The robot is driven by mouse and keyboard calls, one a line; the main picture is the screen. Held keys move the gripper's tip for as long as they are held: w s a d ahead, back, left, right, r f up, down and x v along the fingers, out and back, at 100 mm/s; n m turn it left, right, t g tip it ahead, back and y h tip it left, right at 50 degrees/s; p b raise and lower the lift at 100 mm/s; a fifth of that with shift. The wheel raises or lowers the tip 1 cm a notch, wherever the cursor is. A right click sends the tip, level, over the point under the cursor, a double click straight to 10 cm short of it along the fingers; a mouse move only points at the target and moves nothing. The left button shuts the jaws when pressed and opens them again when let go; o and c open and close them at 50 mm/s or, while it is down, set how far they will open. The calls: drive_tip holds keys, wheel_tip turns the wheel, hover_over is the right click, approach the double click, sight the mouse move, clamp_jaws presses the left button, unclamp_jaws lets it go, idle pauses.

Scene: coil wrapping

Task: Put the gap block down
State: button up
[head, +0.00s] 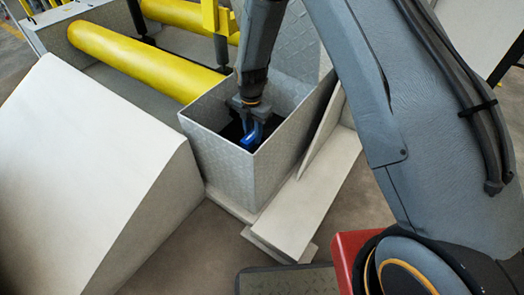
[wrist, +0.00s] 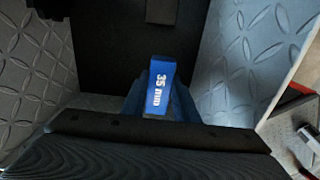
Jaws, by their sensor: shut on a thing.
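The gap block (wrist: 159,88) is blue with "35 mm" in white on its face. It also shows as a blue piece in the head view (head: 251,135). My gripper (head: 249,122) is shut on it and reaches down inside an open-topped metal box (head: 227,168) with diamond-plate walls. In the wrist view my gripper (wrist: 150,105) has its fingers on either side of the block. The box floor (wrist: 105,60) is dark. I cannot tell whether the block touches it.
Box walls stand close around my gripper, patterned metal at left and right (wrist: 245,60) in the wrist view. A small dark piece (wrist: 161,11) lies ahead of the block. Yellow rollers (head: 140,62) lie behind the box. A large pale sloped panel (head: 80,170) stands to the left.

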sight(253, 152)
drive_tip(key=shift+w+f+b, duration=0.35)
drive_tip(key=shift+f+b, duration=0.05)
drive_tip(key=shift+f, duration=0.2)
drive_tip(key=shift+w+f+b, duration=0.35)
drive_tip(key=shift+f, duration=0.25)
drive_tip(key=f, duration=0.2)
drive_tip(key=f+b, duration=0.1)
drive_tip(key=f, duration=0.2)
drive_tip(key=shift+a+f+b, duration=0.25)
drive_tip(key=shift+f+b, duration=0.7)
drive_tip(key=shift+f, duration=1.45)
drive_tip(key=shift+d+f, duration=0.1)
drive_tip(key=shift+f, duration=0.05)
drive_tip(key=o, duration=1.1)
wheel_tip(253, 152, up, 12)
drive_tip(key=p, duration=0.3)
drive_tip(key=shift+r+p, duration=0.2)
drive_tip(key=shift+p, duration=0.15)
